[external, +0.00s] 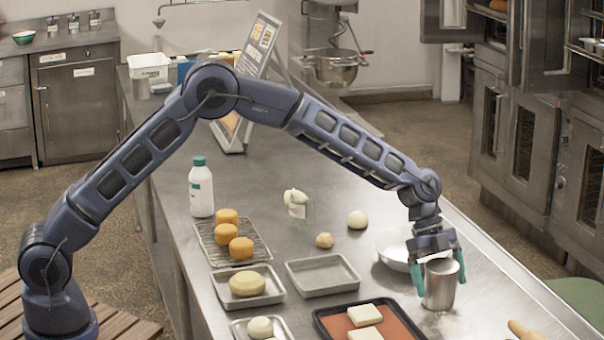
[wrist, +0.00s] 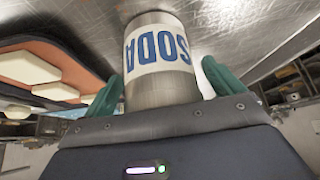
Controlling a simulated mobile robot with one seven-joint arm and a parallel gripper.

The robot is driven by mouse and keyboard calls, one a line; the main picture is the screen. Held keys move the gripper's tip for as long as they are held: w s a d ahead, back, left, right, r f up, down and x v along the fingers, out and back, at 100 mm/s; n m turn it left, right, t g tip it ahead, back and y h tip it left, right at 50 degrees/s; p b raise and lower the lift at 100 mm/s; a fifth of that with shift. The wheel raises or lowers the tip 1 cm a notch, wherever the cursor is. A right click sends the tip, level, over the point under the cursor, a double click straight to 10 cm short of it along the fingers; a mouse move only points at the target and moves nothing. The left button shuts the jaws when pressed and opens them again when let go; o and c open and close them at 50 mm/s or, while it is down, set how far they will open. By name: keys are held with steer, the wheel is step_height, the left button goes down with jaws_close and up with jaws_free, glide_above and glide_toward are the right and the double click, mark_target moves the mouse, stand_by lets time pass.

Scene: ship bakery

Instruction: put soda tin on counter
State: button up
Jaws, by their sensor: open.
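The soda tin (external: 440,287) is a silver metal cylinder that stands upright on the steel counter (external: 262,262), near its right edge. In the wrist view the tin (wrist: 160,60) shows a white band with blue letters reading SODA, upside down in the picture. My gripper (external: 439,278) is lowered around the tin from above, with one teal finger on each side. In the wrist view my gripper (wrist: 166,82) is open, with the tin between the fingers. I cannot tell whether either finger touches it.
A white bowl (external: 393,256) is just behind the tin. A dark tray with an orange mat (external: 337,325) and pale blocks lies to its left. A rolling pin (external: 523,330) is at the front right. An empty metal tray (external: 322,275) and a white bottle (external: 201,190) stand farther left.

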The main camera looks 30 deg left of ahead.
steer(key=v, duration=1.1)
steer(key=w+a+r+n+t, duration=0.1)
steer(key=w+a+r+n, duration=0.3)
steer(key=a, duration=0.6)
steer(key=w+a+r+n+t, duration=0.1)
steer(key=a+r+t, duration=0.1)
steer(key=a+r, duration=0.6)
steer(key=s+a+r+n+t+y, duration=0.1)
steer(key=a+r+n, duration=0.2)
steer(key=a, duration=0.9)
steer(key=s+a+r+n+t+y, duration=0.1)
steer(key=s+a+r+n, duration=0.15)
steer(key=a, duration=0.85)
steer(key=s+a+r+n+t+y, duration=0.1)
steer(key=s+a+n, duration=0.35)
steer(key=a, duration=0.45)
steer(key=s+a+r+n+t, duration=0.1)
steer(key=s+a+n, duration=0.3)
steer(key=a, duration=0.6)
steer(key=s+a+f+n+y, duration=0.1)
steer(key=s+a+f+n, duration=0.2)
steer(key=s+a, duration=0.3)
steer(key=s+a+f+n+t+y, duration=0.1)
steer(key=s+a+f+n, duration=0.2)
steer(key=s+a, duration=0.4)
steer(key=shift+s+a+t, duration=0.25)
steer(key=shift+s+t, duration=0.05)
steer(key=shift+s, duration=0.85)
